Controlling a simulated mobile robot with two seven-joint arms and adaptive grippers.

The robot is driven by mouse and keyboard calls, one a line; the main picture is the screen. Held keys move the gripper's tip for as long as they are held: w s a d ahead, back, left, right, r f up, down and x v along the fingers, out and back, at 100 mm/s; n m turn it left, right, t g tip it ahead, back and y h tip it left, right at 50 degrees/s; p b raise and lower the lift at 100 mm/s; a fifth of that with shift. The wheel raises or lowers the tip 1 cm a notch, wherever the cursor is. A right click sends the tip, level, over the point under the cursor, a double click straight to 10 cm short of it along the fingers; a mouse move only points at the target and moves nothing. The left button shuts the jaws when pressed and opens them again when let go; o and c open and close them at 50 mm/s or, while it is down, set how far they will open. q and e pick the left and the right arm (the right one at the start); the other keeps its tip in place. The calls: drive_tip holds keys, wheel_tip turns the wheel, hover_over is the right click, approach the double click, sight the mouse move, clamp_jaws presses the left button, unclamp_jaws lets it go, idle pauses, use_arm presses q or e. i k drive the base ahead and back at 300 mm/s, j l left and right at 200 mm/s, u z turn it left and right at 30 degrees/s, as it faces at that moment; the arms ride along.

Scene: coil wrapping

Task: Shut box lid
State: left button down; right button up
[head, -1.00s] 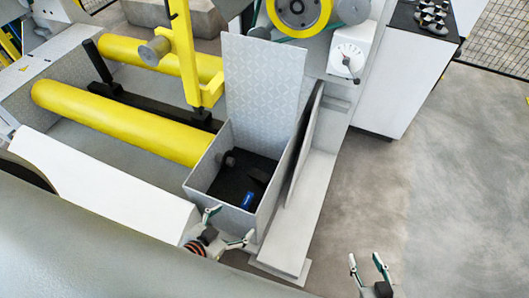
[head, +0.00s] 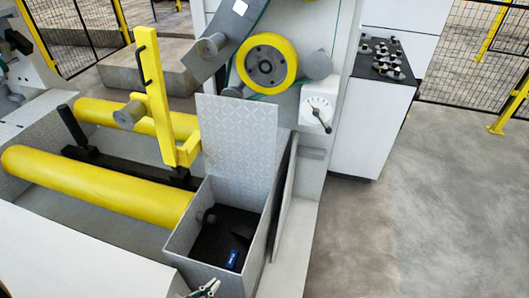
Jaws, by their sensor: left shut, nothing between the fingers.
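The grey box (head: 190,252) stands at the lower middle of the head view with its top open. Its patterned metal lid (head: 240,140) stands upright at the back edge. Inside, on the dark bottom, lie a blue item (head: 232,259) and a dark round-ended item (head: 209,216). My left gripper (head: 207,290) shows only in part at the bottom edge, in front of the box and below its rim. It is shut and empty, apart from the lid. My right gripper is out of view.
Yellow rollers (head: 95,187) lie left of the box. A yellow upright post (head: 154,95) stands behind its left side, near the lid. A grey panel (head: 285,195) stands close on the right. A white cabinet (head: 366,120) stands farther right, with open floor in front.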

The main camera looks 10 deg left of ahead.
sight(238, 137)
drive_tip(key=l+u, duration=0.1)
drive_tip(key=u, duration=0.3)
drive_tip(key=i+l+u, duration=0.1)
drive_tip(key=u, duration=0.25)
drive_tip(key=l+u, duration=0.15)
drive_tip(key=u, duration=0.25)
drive_tip(key=i+l+u, duration=0.1)
drive_tip(key=l+u, duration=0.2)
drive_tip(key=l, duration=0.15)
drive_tip(key=l+u, duration=0.3)
drive_tip(key=l, duration=0.2)
drive_tip(key=l+u, duration=0.3)
drive_tip(key=l, duration=1.15)
drive_tip(key=k+l+u, duration=0.1)
drive_tip(key=l, duration=0.4)
drive_tip(key=k+l, duration=0.1)
drive_tip(key=l, duration=0.4)
drive_tip(key=k+l+u, duration=0.1)
drive_tip(key=l, duration=0.35)
